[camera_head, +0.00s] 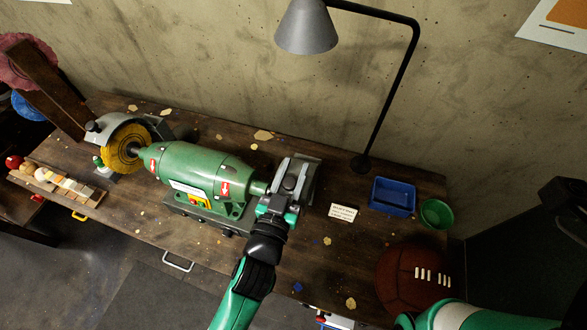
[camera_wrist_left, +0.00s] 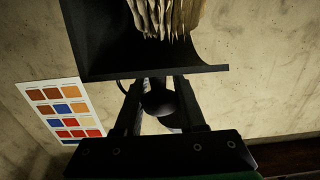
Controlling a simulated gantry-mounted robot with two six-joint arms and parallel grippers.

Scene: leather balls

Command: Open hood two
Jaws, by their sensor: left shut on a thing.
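A green polishing machine (camera_head: 205,172) stands on the bench with a wheel at each end. Its right hood (camera_head: 307,184) is grey metal, partly hidden by my left gripper (camera_head: 289,187). In the left wrist view, the gripper (camera_wrist_left: 156,88) is shut on a dark round knob (camera_wrist_left: 158,101) beside the dark hood (camera_wrist_left: 145,55). A pale, frayed buffing wheel (camera_wrist_left: 168,14) shows in that hood's opening. The left hood (camera_head: 119,126) sits around a yellow wheel (camera_head: 124,149). My right arm enters at the lower right; its gripper is out of view.
A black-armed lamp (camera_head: 307,27) stands behind the machine. A blue bin (camera_head: 392,196), a green bowl (camera_head: 436,213), a small white card (camera_head: 343,212) and a brown leather ball (camera_head: 408,277) are to the right. A wooden tray (camera_head: 60,190) holds small blocks at the left.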

